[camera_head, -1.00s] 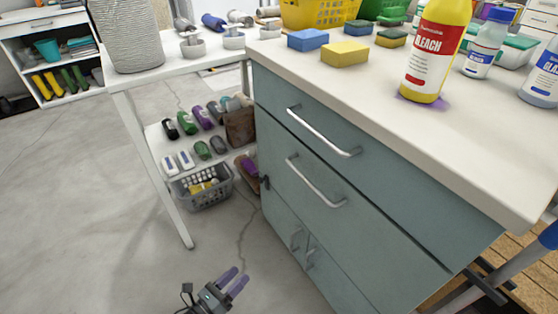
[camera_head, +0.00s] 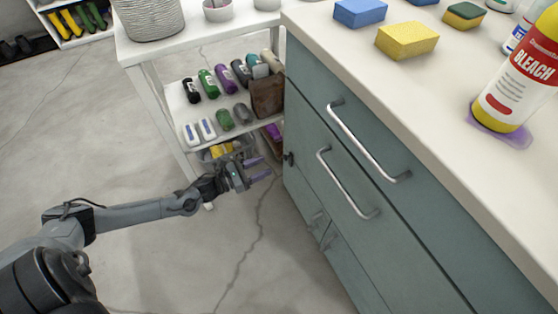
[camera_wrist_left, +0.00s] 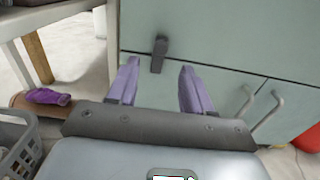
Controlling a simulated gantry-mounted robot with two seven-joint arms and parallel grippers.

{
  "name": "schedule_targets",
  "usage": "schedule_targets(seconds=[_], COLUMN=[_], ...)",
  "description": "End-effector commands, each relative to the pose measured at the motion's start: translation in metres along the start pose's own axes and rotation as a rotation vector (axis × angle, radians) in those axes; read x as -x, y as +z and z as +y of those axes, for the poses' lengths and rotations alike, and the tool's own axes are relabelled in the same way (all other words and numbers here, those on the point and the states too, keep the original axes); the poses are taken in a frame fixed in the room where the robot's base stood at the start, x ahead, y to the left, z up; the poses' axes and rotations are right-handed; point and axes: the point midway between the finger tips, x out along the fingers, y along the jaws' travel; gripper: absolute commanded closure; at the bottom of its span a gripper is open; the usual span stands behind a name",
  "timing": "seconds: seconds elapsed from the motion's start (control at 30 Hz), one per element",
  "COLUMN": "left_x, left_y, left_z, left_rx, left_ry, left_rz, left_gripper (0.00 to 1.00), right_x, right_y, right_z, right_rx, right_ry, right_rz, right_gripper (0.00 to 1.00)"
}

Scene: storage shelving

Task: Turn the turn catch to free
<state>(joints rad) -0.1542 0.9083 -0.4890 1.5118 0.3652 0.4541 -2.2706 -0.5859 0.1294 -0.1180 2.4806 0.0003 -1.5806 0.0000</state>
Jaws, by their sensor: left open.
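The turn catch (camera_head: 289,158) is a small dark piece at the left edge of the teal cabinet's front. In the left wrist view the turn catch (camera_wrist_left: 159,50) stands nearly upright across the seam between an upper panel and a lower one. My left gripper (camera_head: 262,168) is just left of the catch, its purple fingers pointing toward the cabinet. In the left wrist view the open, empty fingers (camera_wrist_left: 160,72) appear on either side of the catch; I cannot tell whether they touch it. My right gripper is out of view.
The cabinet (camera_head: 325,135) has long bar handles (camera_head: 365,145) and smaller door handles (camera_wrist_left: 262,112) near the catch. A white shelf unit (camera_head: 157,105) with bottles and a grey basket (camera_wrist_left: 15,145) stands close on the left. The floor (camera_head: 230,240) in front is clear.

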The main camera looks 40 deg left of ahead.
Motion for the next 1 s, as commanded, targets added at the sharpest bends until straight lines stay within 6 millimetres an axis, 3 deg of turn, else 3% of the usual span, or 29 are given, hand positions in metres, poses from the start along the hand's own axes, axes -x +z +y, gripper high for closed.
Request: schedule_targets(seconds=[0.2, 0.4, 0.87, 1.0], left_x=[-0.037, -0.060, -0.069, -0.069], left_y=[-0.003, -0.002, -0.001, -0.001], left_z=[-0.001, -0.001, -0.001, -0.001], left_rx=[0.002, 0.002, 0.003, 0.003], left_ry=[0.000, -0.001, -0.001, -0.001], left_rz=[-0.004, -0.002, 0.001, 0.001], left_gripper=[0.50, 0.50, 0.50, 0.68], right_x=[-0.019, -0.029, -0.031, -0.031], right_y=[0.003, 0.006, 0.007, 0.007], right_z=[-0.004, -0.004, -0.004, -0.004], right_rx=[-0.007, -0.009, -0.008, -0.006], right_ry=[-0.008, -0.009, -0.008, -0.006], right_rz=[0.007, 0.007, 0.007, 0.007], right_gripper=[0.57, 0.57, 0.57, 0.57])
